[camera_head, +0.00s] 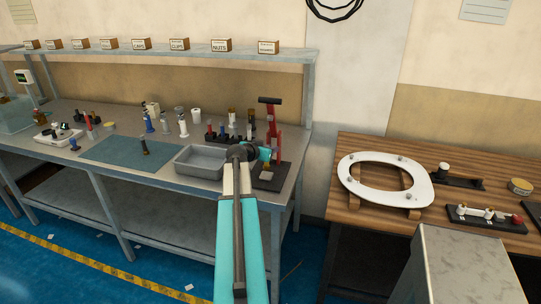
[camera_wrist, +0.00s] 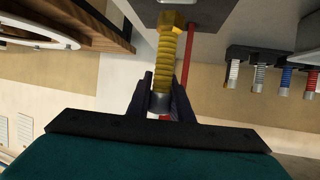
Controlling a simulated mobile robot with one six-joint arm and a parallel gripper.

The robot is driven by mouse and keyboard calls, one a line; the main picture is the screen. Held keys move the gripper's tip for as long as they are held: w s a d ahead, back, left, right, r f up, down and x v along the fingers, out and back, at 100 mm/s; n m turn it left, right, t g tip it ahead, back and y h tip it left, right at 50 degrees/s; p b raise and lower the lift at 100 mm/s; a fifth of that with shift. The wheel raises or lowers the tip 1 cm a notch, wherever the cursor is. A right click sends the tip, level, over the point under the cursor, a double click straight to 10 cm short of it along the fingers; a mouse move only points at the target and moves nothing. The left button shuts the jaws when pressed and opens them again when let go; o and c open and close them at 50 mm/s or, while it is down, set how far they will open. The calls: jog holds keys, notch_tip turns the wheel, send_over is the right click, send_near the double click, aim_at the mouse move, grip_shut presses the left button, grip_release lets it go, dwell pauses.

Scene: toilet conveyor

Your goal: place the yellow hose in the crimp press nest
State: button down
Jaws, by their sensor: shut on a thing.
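The yellow hose (camera_wrist: 167,65) is a short ribbed piece with a brass hex nut at one end and a silver ferrule at the other. My gripper (camera_wrist: 161,98) is shut on the hose near its silver end. The brass end points toward the dark base plate in the wrist view; I cannot tell whether they touch. The crimp press (camera_head: 273,125) has a red column, a black top and a dark base, on the bench's right end. My gripper is beside it in the head view.
A grey tray (camera_head: 200,163) lies just left of the press. A rack of coloured-sleeve fittings (camera_wrist: 258,78) stands near the press. A blue mat (camera_head: 125,151) lies farther left. A wooden table (camera_head: 350,150) with a white toilet seat (camera_head: 352,181) stands to the right.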

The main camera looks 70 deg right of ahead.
jog(key=shift+f+p, duration=0.75)
jog(key=shift+f, duration=1)
jog(key=shift+f+b, duration=0.2)
jog(key=shift+b, duration=0.15)
jog(key=c, duration=1.6)
grip_release()
jog(key=shift+r+p, duration=0.25)
jog(key=shift+p, duration=0.15)
jog(key=shift+w+a+r+b, duration=0.15)
jog(key=shift+a+b, duration=0.2)
jog(key=shift+a, duration=0.3)
jog(key=b+v, duration=0.2)
jog(key=v, duration=0.8)
jog(key=shift+w+a+r+b, duration=0.1)
jog(key=shift+a+r+b, duration=0.05)
jog(key=shift+a+b, duration=0.2)
